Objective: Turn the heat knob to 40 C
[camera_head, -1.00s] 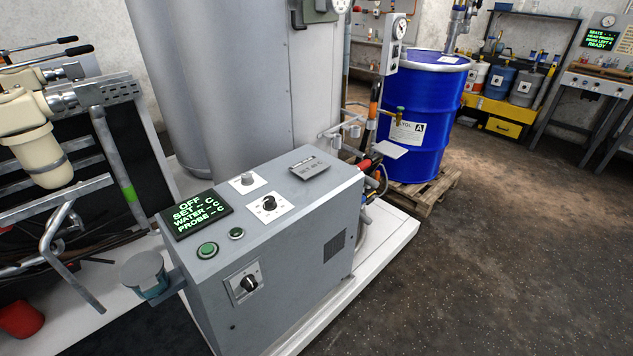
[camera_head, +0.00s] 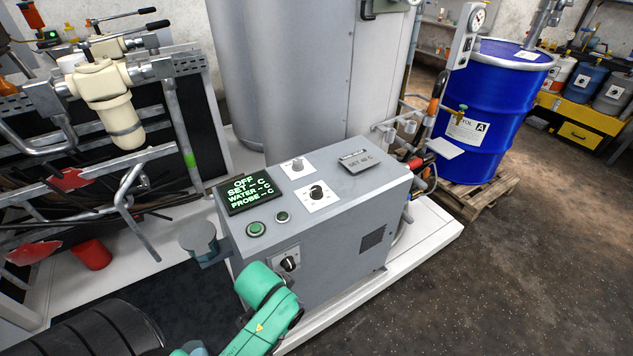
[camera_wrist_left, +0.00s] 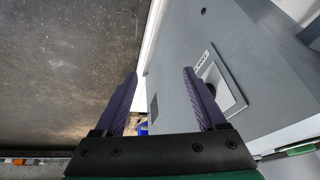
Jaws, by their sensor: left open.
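The grey heater cabinet (camera_head: 340,240) has a black dial knob (camera_head: 316,192) on a white plate and a grey knob (camera_head: 297,165) on top. A black front knob (camera_head: 290,263) sits on its front face. I cannot read which is the heat knob. The display (camera_head: 250,195) reads OFF, with dashes for SET, WATER and PROBE. My left gripper (camera_wrist_left: 160,74) is open and empty beside the front face in the left wrist view. Its right finger partly hides a knob plate (camera_wrist_left: 230,92); contact cannot be told. My right gripper is not in view.
A plate reading SET 40 C (camera_head: 357,163) lies on the cabinet top. Two green buttons (camera_head: 256,229) sit below the display. A small blue-grey cup (camera_head: 199,240) is at the cabinet's left. A blue drum (camera_head: 490,120) stands on a pallet behind right. Floor at right is clear.

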